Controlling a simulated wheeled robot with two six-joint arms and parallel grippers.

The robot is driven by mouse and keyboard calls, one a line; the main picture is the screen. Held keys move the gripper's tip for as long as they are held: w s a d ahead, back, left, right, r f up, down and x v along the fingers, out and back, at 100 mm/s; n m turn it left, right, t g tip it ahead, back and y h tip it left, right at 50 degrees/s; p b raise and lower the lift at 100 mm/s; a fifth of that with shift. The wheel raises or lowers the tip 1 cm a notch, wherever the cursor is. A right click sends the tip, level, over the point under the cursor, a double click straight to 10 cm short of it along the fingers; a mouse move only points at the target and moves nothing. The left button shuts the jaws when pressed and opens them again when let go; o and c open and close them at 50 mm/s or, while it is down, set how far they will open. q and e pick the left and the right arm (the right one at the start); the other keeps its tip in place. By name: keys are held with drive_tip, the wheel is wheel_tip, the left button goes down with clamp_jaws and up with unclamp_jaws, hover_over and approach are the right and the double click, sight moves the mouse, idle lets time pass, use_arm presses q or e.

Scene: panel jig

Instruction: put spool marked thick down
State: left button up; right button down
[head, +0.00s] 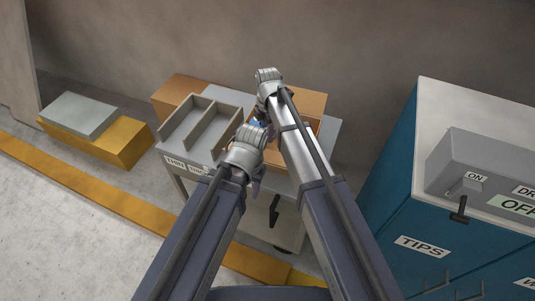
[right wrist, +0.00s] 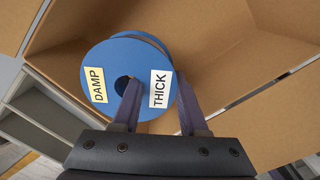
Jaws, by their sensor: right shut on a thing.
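The blue spool (right wrist: 122,62) carries two labels, DAMP and THICK, in the right wrist view. My right gripper (right wrist: 158,82) is shut on the spool, with one finger over its face near the centre hole. The spool is inside or just above an open cardboard box (right wrist: 235,50); I cannot tell whether it touches the bottom. In the head view only a small blue bit of the spool (head: 261,124) shows between my arms. My left gripper (head: 257,187) hangs in front of the table's near edge; its jaws are too small to read.
A grey tray with long compartments (head: 187,126) stands left of the box on the grey table (head: 333,128). Small labels are on the table's front edge. A blue cabinet (head: 400,190) with a grey switch box stands at right.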

drive_tip(key=shift+f+b, duration=3.15)
drive_tip(key=shift+f, duration=0.65)
drive_tip(key=shift+f, duration=0.2)
drive_tip(key=shift+c, duration=2.2)
unclamp_jaws()
drive_tip(key=shift+r, duration=0.2)
wheel_tip(320, 180, up, 12)
drive_tip(key=p, duration=1.2)
